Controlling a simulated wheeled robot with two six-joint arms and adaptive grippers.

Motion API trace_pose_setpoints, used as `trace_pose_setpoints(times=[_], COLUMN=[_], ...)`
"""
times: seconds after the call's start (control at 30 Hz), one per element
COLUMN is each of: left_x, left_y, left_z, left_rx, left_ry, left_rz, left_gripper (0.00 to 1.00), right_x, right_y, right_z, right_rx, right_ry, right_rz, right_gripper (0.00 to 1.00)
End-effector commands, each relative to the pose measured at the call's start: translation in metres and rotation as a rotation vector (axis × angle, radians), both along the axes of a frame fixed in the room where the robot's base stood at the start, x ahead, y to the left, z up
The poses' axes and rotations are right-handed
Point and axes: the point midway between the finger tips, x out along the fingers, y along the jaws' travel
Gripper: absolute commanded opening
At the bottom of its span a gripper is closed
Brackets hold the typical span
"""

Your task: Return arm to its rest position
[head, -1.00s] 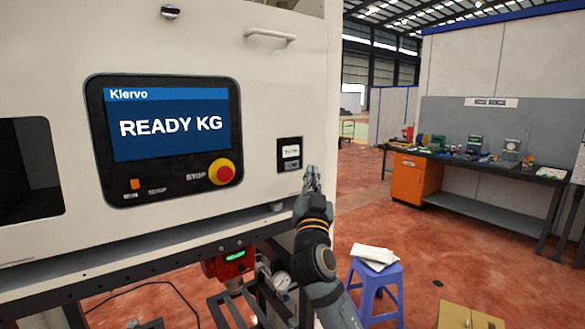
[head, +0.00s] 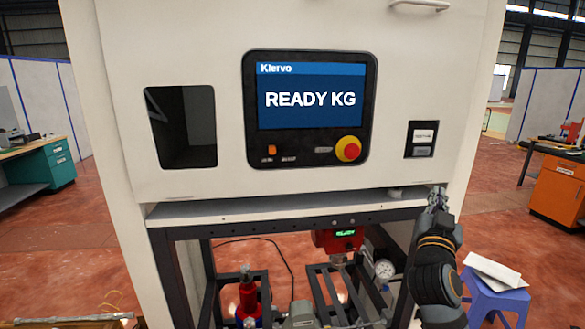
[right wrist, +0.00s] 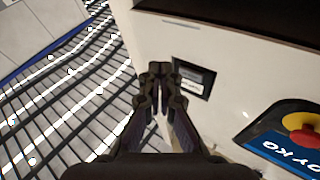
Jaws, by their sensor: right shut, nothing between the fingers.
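My right gripper (head: 437,195) is shut and empty, fingers pointing up, at the lower right of the white dispenser machine (head: 310,185) in the head view. It is below a small black switch plate (head: 421,138) with white labels. In the right wrist view the closed fingertips (right wrist: 160,70) show beside that plate (right wrist: 192,78); whether they touch the panel cannot be told. The machine's screen (head: 310,97) reads "READY KG", with a red and yellow stop button (head: 348,149) below it. My left gripper is not in view.
A metal frame under the machine holds a red device (head: 338,240) with a green display and a gauge (head: 384,269). A purple stool (head: 495,300) with papers stands at the lower right. An orange cabinet (head: 558,192) is at far right, a green one (head: 58,163) at left.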

Motion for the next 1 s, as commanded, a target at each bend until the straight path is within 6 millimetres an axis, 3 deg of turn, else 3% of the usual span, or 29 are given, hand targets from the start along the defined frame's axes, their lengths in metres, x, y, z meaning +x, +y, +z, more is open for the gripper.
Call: trace_pose_setpoints(times=[0.03,0.2,0.3,0.4,0.6,0.8,1.0], left_x=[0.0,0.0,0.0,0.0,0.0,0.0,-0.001], left_y=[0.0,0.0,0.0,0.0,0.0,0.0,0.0], left_z=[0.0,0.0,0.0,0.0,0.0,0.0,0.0], left_rx=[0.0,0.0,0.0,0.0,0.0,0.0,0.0], left_ry=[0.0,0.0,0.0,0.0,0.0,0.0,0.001], left_rz=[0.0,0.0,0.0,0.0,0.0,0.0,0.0], left_gripper=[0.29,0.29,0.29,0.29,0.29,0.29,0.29], right_x=[-0.004,-0.043,-0.083,-0.125,-0.201,-0.274,-0.257], right_y=[0.003,0.023,0.042,0.061,0.094,0.125,0.115], right_z=[-0.044,-0.191,-0.263,-0.314,-0.375,-0.409,-0.491], right_rx=[0.027,0.095,0.118,0.131,0.144,0.155,0.171], right_ry=[0.12,0.581,0.839,1.047,1.354,1.594,1.617], right_rz=[0.002,0.05,0.112,0.185,0.337,0.505,0.49], right_gripper=[0.0,0.0,0.0,0.0,0.0,0.0,0.0])
